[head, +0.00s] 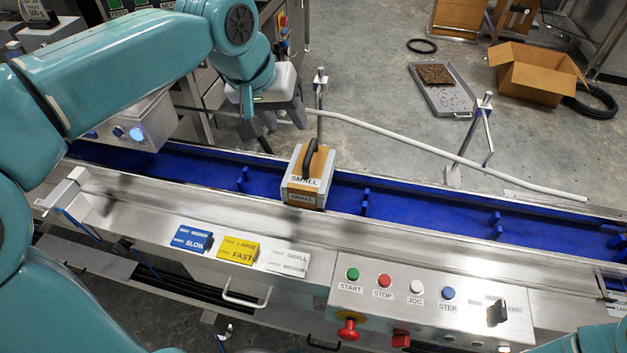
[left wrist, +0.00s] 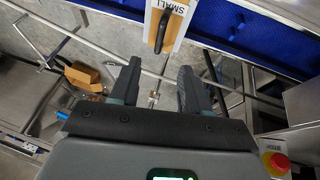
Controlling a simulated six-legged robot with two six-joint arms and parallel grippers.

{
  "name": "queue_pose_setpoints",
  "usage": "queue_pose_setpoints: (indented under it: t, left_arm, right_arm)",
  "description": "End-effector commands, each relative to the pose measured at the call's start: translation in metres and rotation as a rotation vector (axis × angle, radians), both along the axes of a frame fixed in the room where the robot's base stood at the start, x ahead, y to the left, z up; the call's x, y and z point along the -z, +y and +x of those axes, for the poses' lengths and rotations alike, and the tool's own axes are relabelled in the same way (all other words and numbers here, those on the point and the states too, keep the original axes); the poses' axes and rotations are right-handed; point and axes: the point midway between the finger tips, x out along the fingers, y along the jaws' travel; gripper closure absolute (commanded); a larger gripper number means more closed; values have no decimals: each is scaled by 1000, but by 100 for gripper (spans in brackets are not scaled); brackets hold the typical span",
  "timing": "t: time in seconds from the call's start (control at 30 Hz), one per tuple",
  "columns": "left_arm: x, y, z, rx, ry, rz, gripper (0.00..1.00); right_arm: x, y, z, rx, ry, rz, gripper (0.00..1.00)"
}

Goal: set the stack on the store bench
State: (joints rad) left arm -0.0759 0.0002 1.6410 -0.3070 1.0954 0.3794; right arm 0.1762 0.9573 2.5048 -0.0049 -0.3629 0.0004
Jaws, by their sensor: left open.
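A grey and tan block (head: 307,178) marked SMALL, with a black handle on top, sits on the blue conveyor belt. Its top and handle also show at the upper edge of the left wrist view (left wrist: 178,32). I cannot tell whether this is the stack. My left gripper (head: 272,122) is open and empty, above the far side of the conveyor, behind and left of the block and apart from it. Its two dark fingers show spread in the left wrist view (left wrist: 158,82). No store bench is clearly identifiable. My right gripper is not in view.
The blue belt (head: 420,207) has small cleats. A control panel (head: 420,305) and SLOW, FAST and SMALL cards (head: 288,262) are in front. A pale rail (head: 430,150) on posts runs behind. A cardboard box (head: 540,75) and grey tray (head: 443,98) lie on the floor.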

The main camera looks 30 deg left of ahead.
Motion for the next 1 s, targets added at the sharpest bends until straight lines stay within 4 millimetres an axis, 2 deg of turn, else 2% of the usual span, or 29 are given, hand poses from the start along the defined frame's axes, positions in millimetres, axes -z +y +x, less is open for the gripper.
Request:
queue_pose_setpoints:
  t: [0.03,0.1,0.3,0.53,0.8,1.0]
  left_arm:
    - [15,-1,4,0,6,0,53]
    - [30,-2,11,0,5,1,53]
    - [66,-7,28,0,4,0,53]
    - [82,-9,38,1,3,0,53]
    - [118,-11,60,1,3,1,53]
    - [123,-11,63,0,0,0,53]
  right_arm:
    - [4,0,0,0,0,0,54]
    - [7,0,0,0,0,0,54]
    - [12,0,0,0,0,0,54]
    - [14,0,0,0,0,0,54]
    - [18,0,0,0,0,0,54]
    - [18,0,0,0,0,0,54]
